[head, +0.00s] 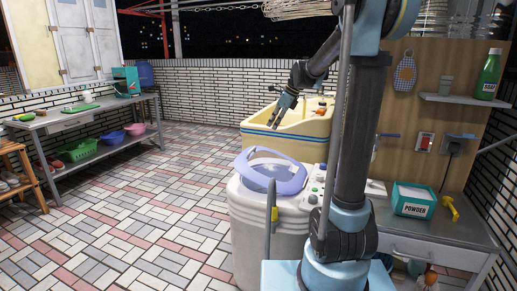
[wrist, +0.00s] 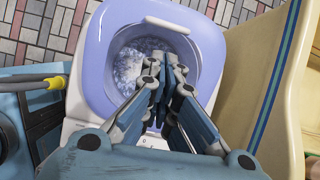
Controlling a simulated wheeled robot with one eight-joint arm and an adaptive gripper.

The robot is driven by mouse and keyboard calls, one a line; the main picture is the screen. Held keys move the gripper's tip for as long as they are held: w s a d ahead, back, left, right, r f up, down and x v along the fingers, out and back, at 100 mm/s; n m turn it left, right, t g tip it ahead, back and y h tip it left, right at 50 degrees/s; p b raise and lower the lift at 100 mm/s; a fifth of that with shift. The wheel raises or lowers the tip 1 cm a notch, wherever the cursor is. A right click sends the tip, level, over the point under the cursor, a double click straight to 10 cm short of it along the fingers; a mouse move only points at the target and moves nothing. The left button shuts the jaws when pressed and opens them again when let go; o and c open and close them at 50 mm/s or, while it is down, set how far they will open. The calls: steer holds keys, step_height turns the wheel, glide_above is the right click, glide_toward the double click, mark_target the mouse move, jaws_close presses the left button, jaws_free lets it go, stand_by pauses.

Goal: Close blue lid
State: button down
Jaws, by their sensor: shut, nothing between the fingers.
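The blue lid piece (head: 289,186) is a lavender-blue ring on top of a white washing machine (head: 262,225). Its far left part looks raised in the head view. In the wrist view the blue ring (wrist: 95,60) surrounds an open round tub (wrist: 130,65) with pale, foamy contents. Whether a separate lid panel stands open is hard to tell. My gripper (head: 275,120) points down above the machine's far side, in front of the yellow basin. In the wrist view my gripper (wrist: 165,66) is shut and empty, overlapping the tub opening, with no clear contact.
The yellow basin (head: 255,137) stands close behind the machine. The control panel (head: 316,186) is at the machine's right. A counter at right bears a powder box (head: 413,200). A grey upright rod (head: 271,220) stands before the machine. Tiled floor at left is clear.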

steer(key=w, duration=0.1)
glide_above(259, 158)
steer(key=shift+m, duration=0.4)
step_height(259, 158, down, 12)
steer(key=shift+w+a+f, duration=0.1)
steer(key=shift+a+f, duration=0.05)
steer(key=shift+f, duration=0.05)
